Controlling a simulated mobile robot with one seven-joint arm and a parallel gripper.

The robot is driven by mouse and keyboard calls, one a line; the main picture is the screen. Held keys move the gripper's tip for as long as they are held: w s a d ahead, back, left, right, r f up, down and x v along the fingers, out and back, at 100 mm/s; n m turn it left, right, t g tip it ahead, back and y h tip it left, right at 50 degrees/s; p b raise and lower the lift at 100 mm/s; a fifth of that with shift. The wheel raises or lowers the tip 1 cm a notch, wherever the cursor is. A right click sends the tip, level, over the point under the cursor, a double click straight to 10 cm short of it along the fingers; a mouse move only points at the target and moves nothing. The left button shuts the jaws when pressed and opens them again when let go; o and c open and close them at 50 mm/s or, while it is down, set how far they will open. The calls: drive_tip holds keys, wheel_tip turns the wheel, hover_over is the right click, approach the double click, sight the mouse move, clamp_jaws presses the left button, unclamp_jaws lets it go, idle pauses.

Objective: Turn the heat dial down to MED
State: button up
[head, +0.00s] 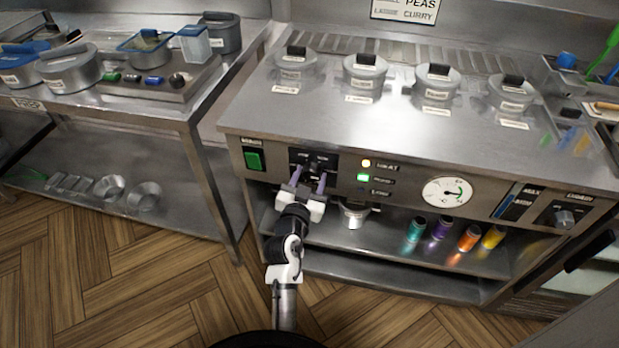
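The heat dial (314,163) seems to be the dark knob on a black panel at the left of the range's steel front. Small pale markings surround it, too small to read, so its setting cannot be told. My gripper (309,178) is just below and in front of this panel, pointing up at it. Its two purple fingers stand apart, one toward each side of the knob, with nothing visible held between them. Whether they touch the knob cannot be told.
A green switch (253,159) sits left of the panel; a round gauge (447,193), a slider (516,203) and a grey knob (565,217) lie right. Several lidded pots (365,74) stand on top. A shelf below holds coloured shakers (441,229). A side table (190,112) stands left.

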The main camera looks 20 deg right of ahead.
drive_tip(key=c, duration=0.6)
drive_tip(key=shift+n, duration=0.4)
drive_tip(key=n, duration=0.4)
drive_tip(key=shift+n+b, duration=0.4)
drive_tip(key=n+p, duration=0.1)
drive_tip(key=n, duration=0.5)
drive_tip(key=shift+d, duration=0.1)
drive_tip(key=shift+n, duration=0.3)
drive_tip(key=o, duration=1)
